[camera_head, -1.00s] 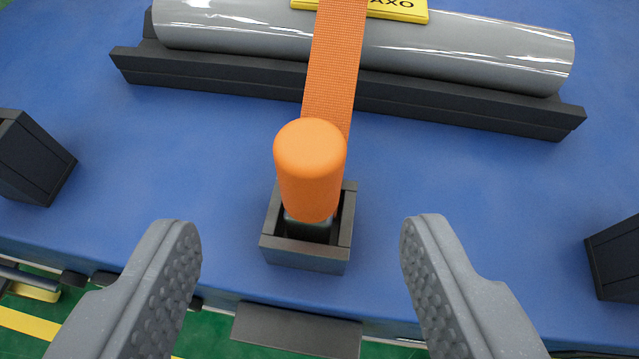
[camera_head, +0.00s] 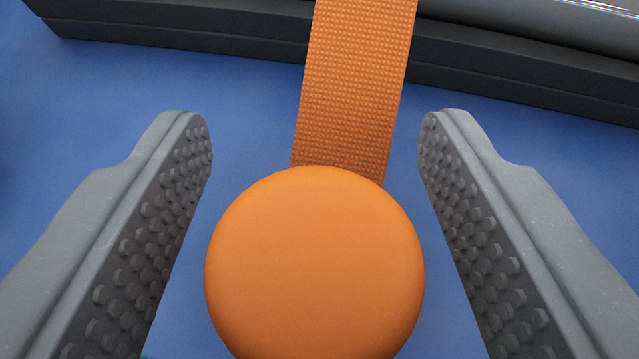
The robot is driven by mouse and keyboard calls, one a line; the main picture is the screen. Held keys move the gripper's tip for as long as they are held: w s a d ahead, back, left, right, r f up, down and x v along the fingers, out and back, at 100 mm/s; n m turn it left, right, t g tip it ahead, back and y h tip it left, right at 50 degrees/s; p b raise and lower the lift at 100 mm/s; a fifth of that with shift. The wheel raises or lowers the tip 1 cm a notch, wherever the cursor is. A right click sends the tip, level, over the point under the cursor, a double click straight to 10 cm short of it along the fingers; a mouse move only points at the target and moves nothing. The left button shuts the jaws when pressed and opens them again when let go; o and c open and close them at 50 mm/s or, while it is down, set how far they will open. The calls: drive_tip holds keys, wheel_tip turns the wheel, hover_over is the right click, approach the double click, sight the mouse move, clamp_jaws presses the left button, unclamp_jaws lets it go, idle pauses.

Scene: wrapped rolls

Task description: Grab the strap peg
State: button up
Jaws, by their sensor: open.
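The strap peg (camera_head: 315,270) is orange with a rounded top and fills the lower middle of the view, seen nearly from above. My gripper (camera_head: 316,135) is open, with one grey studded finger on each side of the peg. A gap shows between the peg and each finger. The fingertips reach past the peg's far edge in the picture. An orange woven strap (camera_head: 353,90) runs from behind the peg up to the top of the view. The peg's lower part and its dark socket are hidden beneath its top.
A black cradle rail (camera_head: 180,28) crosses the top of the view behind the fingertips, with part of a grey wrapped roll (camera_head: 540,30) at the upper right.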

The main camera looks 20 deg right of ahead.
drive_tip(key=shift+w+f, duration=0.1)
drive_tip(key=shift+w, duration=0.1)
clamp_jaws()
